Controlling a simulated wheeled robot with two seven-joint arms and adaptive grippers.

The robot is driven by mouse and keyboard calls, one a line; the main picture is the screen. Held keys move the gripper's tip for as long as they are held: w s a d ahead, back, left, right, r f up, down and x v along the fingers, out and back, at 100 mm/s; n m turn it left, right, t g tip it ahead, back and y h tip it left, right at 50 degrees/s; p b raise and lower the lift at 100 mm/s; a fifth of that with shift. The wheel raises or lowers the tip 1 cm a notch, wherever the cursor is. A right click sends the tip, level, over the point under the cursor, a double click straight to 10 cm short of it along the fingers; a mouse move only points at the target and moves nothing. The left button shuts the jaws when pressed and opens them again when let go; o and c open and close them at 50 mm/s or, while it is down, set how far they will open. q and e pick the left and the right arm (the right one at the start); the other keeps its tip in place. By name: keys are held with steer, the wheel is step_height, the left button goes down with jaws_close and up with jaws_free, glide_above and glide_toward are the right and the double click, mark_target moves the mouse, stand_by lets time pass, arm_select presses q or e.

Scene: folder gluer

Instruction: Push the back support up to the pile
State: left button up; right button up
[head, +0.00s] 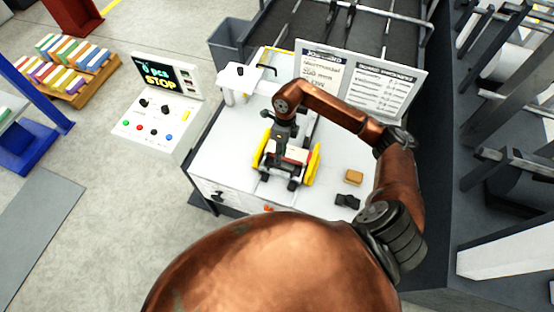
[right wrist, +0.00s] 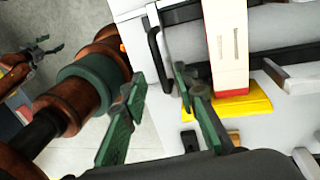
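The pile (head: 297,153) appears as a white block with a red band between yellow side guides (head: 313,165) on the white machine top. In the right wrist view, a tall white piece with two slots and a red lower band (right wrist: 228,50) stands over a yellow part (right wrist: 243,104). I cannot tell the back support apart for certain. My right gripper (head: 284,128) is above the guides in the head view. In the right wrist view its green-dark fingers (right wrist: 160,112) are apart with nothing visible between them. A small dark claw shape (right wrist: 40,50), perhaps my left gripper, shows at upper left.
A tan block (head: 353,177) and a small black part (head: 347,200) lie right of the guides. Printed boards (head: 358,80) stand behind. A control panel (head: 158,97) reading STOP is at left, near a rack of coloured cartons (head: 75,65). Conveyor rails are behind.

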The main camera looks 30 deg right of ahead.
steer(key=f, duration=0.2)
steer(key=a+f, duration=0.1)
steer(key=shift+a+f+p, duration=0.1)
steer(key=shift+f+p, duration=0.25)
steer(key=shift+f, duration=0.35)
steer(key=shift+s+f, duration=0.2)
steer(key=shift+f, duration=0.05)
steer(key=shift+c, duration=1.4)
jaws_close()
arm_select(q)
steer(key=shift+s+r, duration=0.25)
steer(key=shift+s, duration=0.3)
steer(key=shift+s+r, duration=0.25)
steer(key=shift+s, duration=0.25)
steer(key=shift+w, duration=0.35)
